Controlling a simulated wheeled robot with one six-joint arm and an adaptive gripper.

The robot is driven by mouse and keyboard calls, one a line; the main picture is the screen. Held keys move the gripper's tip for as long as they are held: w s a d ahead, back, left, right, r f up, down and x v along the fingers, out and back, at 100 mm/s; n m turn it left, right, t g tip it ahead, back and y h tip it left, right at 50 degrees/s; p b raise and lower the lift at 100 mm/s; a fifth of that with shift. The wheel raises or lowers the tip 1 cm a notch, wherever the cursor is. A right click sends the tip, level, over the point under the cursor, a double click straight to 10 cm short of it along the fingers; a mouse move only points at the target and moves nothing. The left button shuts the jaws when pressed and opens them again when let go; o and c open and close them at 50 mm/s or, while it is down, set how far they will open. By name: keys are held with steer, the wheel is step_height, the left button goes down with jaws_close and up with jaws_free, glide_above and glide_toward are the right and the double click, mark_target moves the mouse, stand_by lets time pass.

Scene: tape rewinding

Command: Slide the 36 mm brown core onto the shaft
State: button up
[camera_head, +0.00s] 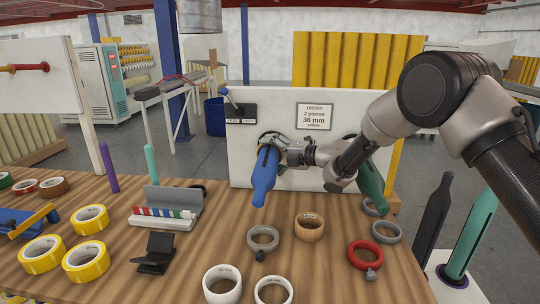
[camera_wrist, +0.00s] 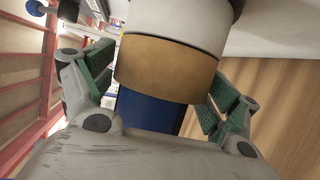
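The brown core (camera_wrist: 165,68) shows in the wrist view as a tan band around the blue shaft (camera_head: 264,175), against a pale round collar (camera_wrist: 175,22). The shaft also shows below the core in the wrist view (camera_wrist: 145,112). In the head view the shaft sticks out from the white panel and tapers to a free tip. My gripper (camera_head: 284,154) is beside the shaft's base, on its right. In the wrist view its green-padded fingers (camera_wrist: 160,92) stand wide apart on either side of the core. A gap shows at the left pad; contact at the right pad is unclear.
Another tan ring (camera_head: 309,228) lies on the table, among grey, white and red rings (camera_head: 365,255). Yellow tape rolls (camera_head: 86,262) lie at the left. A green shaft (camera_head: 371,187) stands right of my gripper. A card reading 36 mm (camera_head: 314,116) hangs on the panel (camera_head: 350,105).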

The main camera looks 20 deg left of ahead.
mark_target(257, 205)
stand_by(0.4)
steer(key=s+d, duration=0.3)
steer(key=s, duration=0.6)
steer(key=s+d, duration=0.2)
steer(key=s, duration=0.7)
steer(key=s+d, duration=0.3)
steer(key=s, duration=0.6)
steer(key=shift+s+d+r, duration=0.1)
steer(key=shift+s+d, duration=0.2)
steer(key=shift+d, duration=0.05)
steer(key=shift+s+d, duration=0.2)
steer(key=shift+s, duration=0.4)
